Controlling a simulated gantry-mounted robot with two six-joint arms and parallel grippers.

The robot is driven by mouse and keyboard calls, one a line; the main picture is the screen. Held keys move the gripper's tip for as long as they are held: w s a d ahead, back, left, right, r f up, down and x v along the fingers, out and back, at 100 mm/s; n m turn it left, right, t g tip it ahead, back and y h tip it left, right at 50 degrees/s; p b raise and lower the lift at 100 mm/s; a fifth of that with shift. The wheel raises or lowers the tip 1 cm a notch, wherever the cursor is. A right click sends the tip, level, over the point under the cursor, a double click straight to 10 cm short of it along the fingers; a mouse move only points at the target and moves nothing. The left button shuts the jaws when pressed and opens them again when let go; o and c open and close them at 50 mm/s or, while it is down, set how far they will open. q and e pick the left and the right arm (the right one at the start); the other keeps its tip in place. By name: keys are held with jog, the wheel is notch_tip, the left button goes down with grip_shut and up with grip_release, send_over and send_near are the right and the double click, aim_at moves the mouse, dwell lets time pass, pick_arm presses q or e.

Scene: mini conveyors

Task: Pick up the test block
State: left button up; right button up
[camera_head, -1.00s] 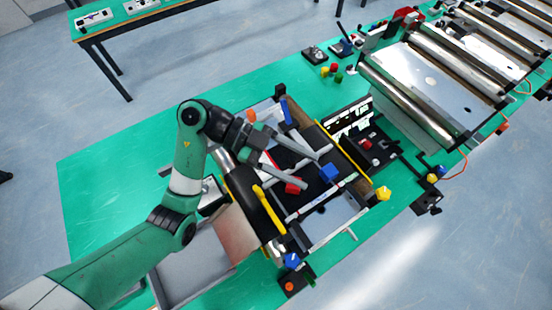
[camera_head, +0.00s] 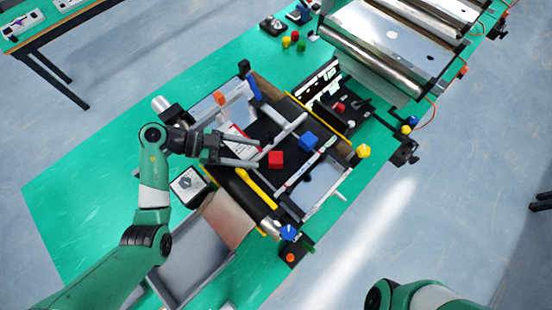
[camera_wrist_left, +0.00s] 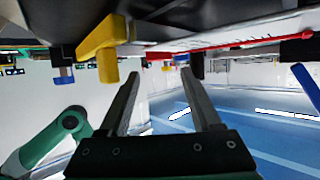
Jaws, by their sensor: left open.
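No cube shows clearly there. My right gripper is out of view; only part of my right arm shows at the bottom right.
White rails cross the belt near the cubes. A yellow bar (camera_head: 257,187) lies along the conveyor's near side, and a grey tray (camera_head: 190,262) stands in front. A black fixture (camera_head: 345,112) stands behind. The green tabletop (camera_head: 90,190) is clear at left.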

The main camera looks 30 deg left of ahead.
aim_at(276, 158)
pick_arm(q)
jog(key=b+x, duration=0.1)
jog(key=x, duration=0.5)
jog(key=shift+f, duration=0.1)
grip_shut()
